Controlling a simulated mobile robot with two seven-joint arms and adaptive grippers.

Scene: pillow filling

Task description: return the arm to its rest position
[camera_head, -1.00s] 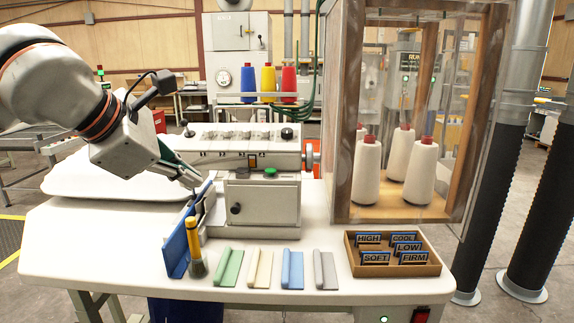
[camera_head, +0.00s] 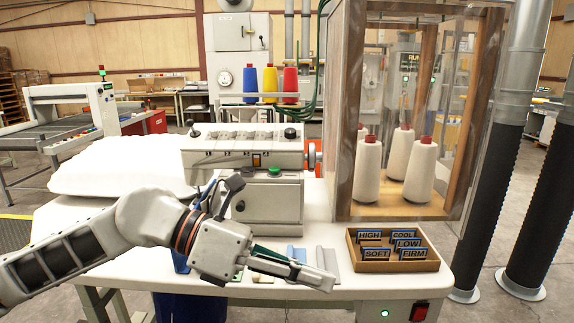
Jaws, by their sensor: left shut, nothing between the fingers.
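My left arm comes in from the left and lies low across the front of the white worktable (camera_head: 60,215). Its gripper (camera_head: 318,278) is shut with nothing in it and points right, above the table's front edge. It covers most of the row of coloured strips; parts of the blue strip (camera_head: 296,254) and grey strip (camera_head: 327,262) show behind it. The green and cream strips and the yellow-handled tool are mostly or fully hidden. My right gripper is not in view.
A white pillow (camera_head: 115,165) lies at the table's left, beside the sewing machine (camera_head: 250,160). A wooden tray (camera_head: 392,265) with several label cards is right of my gripper. A clear-walled cabinet (camera_head: 345,130) with white thread cones stands behind it.

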